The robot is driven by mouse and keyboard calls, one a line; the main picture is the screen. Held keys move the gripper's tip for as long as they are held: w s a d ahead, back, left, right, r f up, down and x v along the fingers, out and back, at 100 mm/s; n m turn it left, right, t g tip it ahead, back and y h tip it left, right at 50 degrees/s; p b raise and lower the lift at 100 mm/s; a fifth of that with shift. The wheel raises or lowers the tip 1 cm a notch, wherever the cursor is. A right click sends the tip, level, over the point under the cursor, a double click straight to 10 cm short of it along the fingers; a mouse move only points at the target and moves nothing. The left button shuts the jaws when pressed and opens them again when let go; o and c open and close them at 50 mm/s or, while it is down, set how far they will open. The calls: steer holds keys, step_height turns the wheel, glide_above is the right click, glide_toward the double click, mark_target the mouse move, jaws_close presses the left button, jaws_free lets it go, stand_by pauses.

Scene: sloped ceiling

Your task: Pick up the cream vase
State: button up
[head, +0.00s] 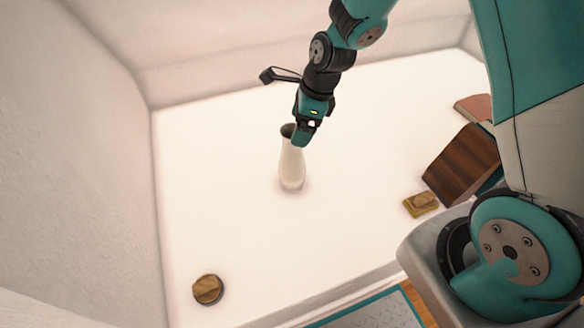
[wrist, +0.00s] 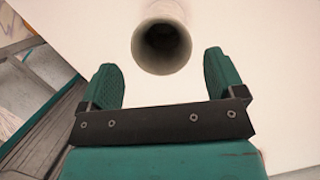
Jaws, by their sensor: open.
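The cream vase (head: 291,168) stands upright on a white surface in the head view, with a dark opening at its top. In the wrist view the vase (wrist: 163,20) is seen from above, its round mouth just beyond and between the two fingers. My gripper (head: 299,140) is at the vase's top in the head view and covers part of its rim. In the wrist view my gripper (wrist: 170,76) is open, with teal fingers spread apart and nothing between them. I cannot tell whether a finger touches the vase.
A round wooden object (head: 208,289) lies at the front left of the white surface (head: 230,230). A small yellowish block (head: 421,204), a brown wooden box (head: 462,165) and a pinkish item (head: 473,107) lie at the right. Walls bound the left and back. Room around the vase is clear.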

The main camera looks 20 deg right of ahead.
mark_target(292, 160)
steer(key=x, duration=0.2)
steer(key=b+x, duration=0.1)
steer(key=x, duration=0.2)
steer(key=shift+w+a+f, duration=0.1)
steer(key=shift+w+a, duration=0.05)
steer(key=shift+w, duration=0.1)
steer(key=c, duration=1.6)
